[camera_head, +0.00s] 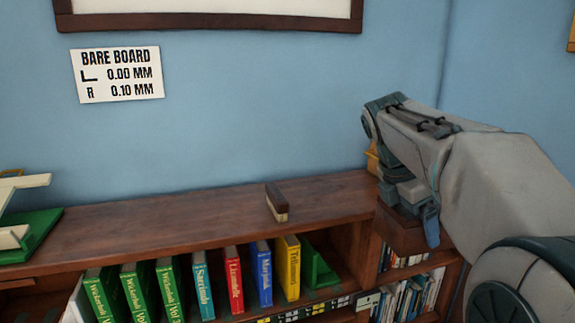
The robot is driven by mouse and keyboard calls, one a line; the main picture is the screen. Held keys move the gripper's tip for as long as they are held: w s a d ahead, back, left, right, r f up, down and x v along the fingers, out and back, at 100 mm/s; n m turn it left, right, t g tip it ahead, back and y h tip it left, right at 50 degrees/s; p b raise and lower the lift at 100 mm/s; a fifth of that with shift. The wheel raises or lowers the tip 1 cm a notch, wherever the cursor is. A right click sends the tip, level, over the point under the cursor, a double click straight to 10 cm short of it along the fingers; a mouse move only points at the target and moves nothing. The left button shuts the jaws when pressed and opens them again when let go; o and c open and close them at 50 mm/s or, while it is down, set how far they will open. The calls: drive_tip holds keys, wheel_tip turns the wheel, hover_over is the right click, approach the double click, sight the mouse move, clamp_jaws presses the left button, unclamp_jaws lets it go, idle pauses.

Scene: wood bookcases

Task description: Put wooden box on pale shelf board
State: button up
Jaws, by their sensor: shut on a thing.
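My gripper (412,212) hangs at the right, pointing down, with one blue finger visible. It is shut on a dark brown wooden box (400,234), which shows below it in front of the right end of the bookcase. The far finger is hidden, and I cannot tell whether the box touches the bookcase. A pale board (22,183) shows at the far left edge, partly cut off, above a green base (38,232). A second pale piece (12,237) lies lower there.
A small brown brush-like block (277,203) stands on the wooden bookcase top (170,218), otherwise mostly clear. Several coloured books (235,280) and a green bookend (318,268) fill the shelf below. A sign (117,75) is on the blue wall.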

drive_tip(key=w+a+f+m+g+y, duration=0.15)
drive_tip(key=f+m, duration=0.25)
drive_tip(key=f, duration=0.6)
drive_tip(key=w+a+f+m+g, duration=0.25)
drive_tip(key=f+m, duration=0.25)
drive_tip(key=f, duration=0.5)
drive_tip(key=w+a+f+m+g, duration=0.15)
drive_tip(key=f+m, duration=0.25)
drive_tip(key=f, duration=0.5)
drive_tip(key=s+a+f+m+y, duration=0.1)
drive_tip(key=f+m, duration=0.2)
drive_tip(key=f, duration=0.3)
drive_tip(key=s+a+f+m+y, duration=0.2)
drive_tip(key=f+m, duration=0.2)
drive_tip(key=f, duration=0.3)
